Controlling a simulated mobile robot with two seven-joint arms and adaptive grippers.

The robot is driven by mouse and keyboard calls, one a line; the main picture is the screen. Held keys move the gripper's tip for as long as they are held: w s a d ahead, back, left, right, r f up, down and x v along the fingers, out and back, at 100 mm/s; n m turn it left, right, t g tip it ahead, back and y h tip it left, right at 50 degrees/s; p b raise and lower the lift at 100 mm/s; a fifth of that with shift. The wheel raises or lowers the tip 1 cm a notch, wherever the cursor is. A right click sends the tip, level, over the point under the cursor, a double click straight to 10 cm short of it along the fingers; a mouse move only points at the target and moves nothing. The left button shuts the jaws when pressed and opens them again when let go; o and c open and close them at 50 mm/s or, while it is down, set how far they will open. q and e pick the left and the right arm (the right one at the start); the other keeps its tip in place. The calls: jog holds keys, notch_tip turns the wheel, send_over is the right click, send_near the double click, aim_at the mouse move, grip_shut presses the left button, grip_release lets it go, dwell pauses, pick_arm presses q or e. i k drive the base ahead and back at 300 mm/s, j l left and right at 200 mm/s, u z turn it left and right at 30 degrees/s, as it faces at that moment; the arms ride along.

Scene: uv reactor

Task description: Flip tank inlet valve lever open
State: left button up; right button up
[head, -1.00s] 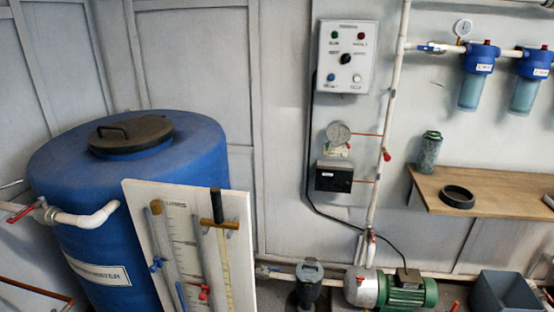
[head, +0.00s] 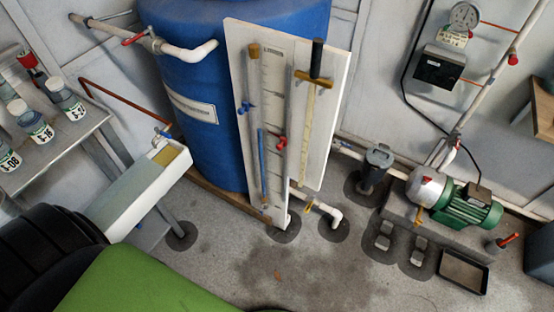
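The tank inlet valve lever (head: 134,40) is a red handle on a valve in the white pipe (head: 188,52) at the upper left. The pipe bends by an elbow toward the blue tank (head: 190,85). In the picture the lever slants at an angle to the pipe. I cannot tell its exact setting. Neither of my grippers shows in the head view.
A white gauge board (head: 320,135) with tubes and small valves stands before the tank. A metal shelf (head: 75,135) with labelled jars and a white trough (head: 140,195) are at the left. A green pump (head: 465,205) sits at the right. Concrete floor (head: 300,270) lies open in the middle.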

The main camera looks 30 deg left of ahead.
aim_at(128, 40)
jog(key=u, duration=1.7)
